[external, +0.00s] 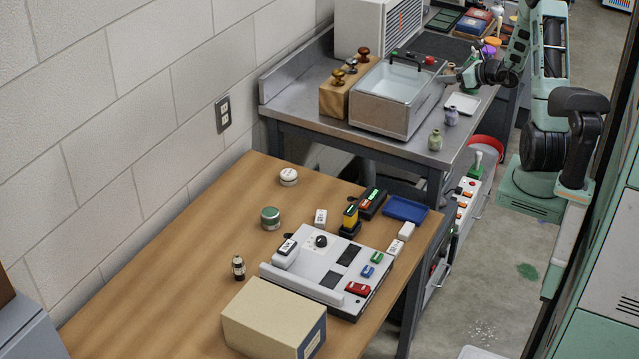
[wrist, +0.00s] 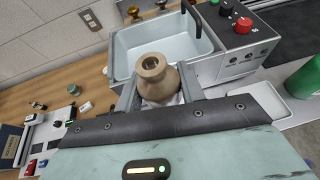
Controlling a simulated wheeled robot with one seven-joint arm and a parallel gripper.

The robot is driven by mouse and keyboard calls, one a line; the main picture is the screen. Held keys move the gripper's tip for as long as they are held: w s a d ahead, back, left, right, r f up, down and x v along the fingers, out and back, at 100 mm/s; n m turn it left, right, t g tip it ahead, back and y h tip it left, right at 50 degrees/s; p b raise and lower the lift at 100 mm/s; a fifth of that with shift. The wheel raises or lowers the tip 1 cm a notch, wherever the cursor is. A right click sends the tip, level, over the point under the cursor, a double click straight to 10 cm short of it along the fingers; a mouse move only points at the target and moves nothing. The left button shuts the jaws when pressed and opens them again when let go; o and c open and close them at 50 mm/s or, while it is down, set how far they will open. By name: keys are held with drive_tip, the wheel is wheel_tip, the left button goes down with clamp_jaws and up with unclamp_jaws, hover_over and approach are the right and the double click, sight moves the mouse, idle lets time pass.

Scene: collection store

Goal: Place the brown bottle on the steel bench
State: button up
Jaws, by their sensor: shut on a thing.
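The brown bottle (wrist: 154,72), tan with a narrow neck and wide shoulder, is between the fingers of my gripper (wrist: 160,92) in the wrist view. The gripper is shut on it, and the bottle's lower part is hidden. In the external view my gripper (external: 449,74) is over the right side of the steel bench (external: 362,133), beside the basin. The bottle is hardly distinguishable there. I cannot tell whether its base touches the bench.
A steel basin (external: 394,112) with a black handle is left of my gripper. A green bottle (wrist: 304,80) is close on the right in the wrist view.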

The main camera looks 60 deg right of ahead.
sight(442, 134)
wheel_tip(442, 134, down, 19)
drive_tip(key=shift+r+p, duration=0.15)
drive_tip(key=shift+p, duration=0.8)
drive_tip(key=shift+f, duration=0.2)
drive_tip(key=o, duration=1)
drive_tip(key=shift+r, duration=0.1)
